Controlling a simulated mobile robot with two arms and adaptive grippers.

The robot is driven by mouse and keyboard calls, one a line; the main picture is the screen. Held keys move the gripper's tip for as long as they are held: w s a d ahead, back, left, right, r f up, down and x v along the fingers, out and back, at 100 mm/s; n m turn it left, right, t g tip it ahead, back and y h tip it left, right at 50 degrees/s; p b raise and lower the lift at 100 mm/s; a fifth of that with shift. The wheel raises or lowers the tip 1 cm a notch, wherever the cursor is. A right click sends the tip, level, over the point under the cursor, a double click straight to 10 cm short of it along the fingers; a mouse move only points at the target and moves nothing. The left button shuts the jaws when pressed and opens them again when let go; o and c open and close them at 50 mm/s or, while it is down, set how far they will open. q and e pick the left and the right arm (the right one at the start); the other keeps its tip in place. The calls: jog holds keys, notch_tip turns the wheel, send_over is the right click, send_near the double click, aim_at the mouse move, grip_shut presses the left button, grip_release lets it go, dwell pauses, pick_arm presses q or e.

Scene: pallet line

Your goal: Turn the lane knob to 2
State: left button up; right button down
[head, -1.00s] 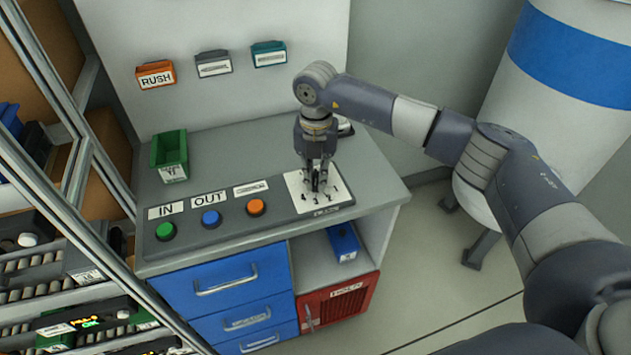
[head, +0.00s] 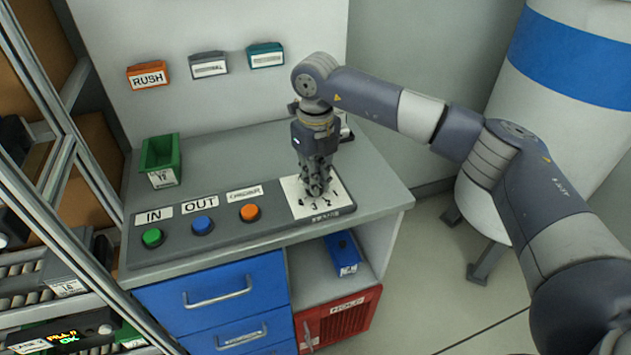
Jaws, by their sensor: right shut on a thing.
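The lane knob's white dial plate (head: 301,209) lies at the right end of the dark control panel on the bench. Numbers show along its front and right edge, among them 3 and 2. My right gripper (head: 315,188) points down over the plate and is shut on the knob. The fingers hide the knob, so I cannot tell which number it points to. My left gripper is not in view.
Green, blue and orange buttons (head: 250,212) sit left of the dial on the panel. A green bin (head: 162,160) stands at the back left of the bench. Below are blue drawers (head: 215,288) and a red HOLD door (head: 338,318). A white drum (head: 560,110) stands right.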

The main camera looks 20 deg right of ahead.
dwell(0.4)
jog(key=c, duration=1.6)
grip_release()
jog(key=shift+c, duration=0.2)
jog(key=shift+r, duration=0.15)
notch_tip(320, 180, up, 12)
jog(key=shift+f, duration=0.2)
